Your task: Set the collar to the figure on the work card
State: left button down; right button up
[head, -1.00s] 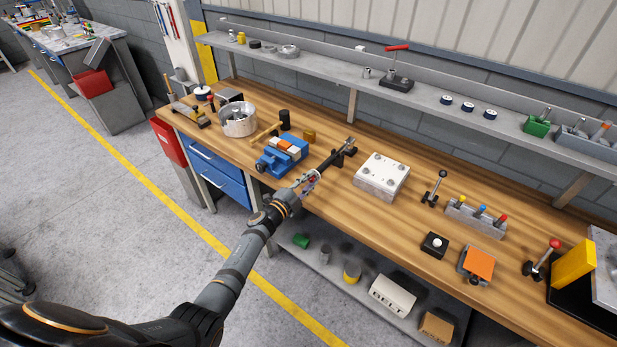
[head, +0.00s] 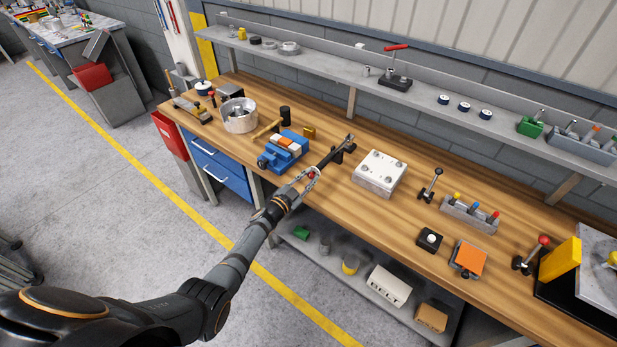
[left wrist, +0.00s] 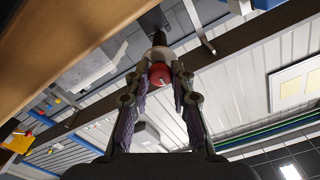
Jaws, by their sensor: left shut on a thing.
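A long dark bar-shaped tool (head: 333,157) lies over the bench top, its far end by a small black stand. Its near end has a red ball-like part (left wrist: 160,75) with a pale ring behind it, seen in the left wrist view. My left gripper (head: 309,179) is at this near end, with its fingers on either side of the red part; it also shows in the left wrist view (left wrist: 162,88). It is shut on the tool's red end. I cannot make out a scale or figures on a collar, nor a readable work card. My right gripper is not in view.
A blue vise (head: 283,153) stands just left of the tool, with a metal bowl (head: 239,122) beyond. A white block with holes (head: 379,173) is to the right, then a lever (head: 430,186). A shelf (head: 420,92) runs along the back. Bare wood lies between.

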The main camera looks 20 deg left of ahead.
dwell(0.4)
pick_arm(q)
jog(key=c, duration=1.2)
grip_release()
jog(key=shift+o, duration=0.2)
jog(key=v, duration=1.2)
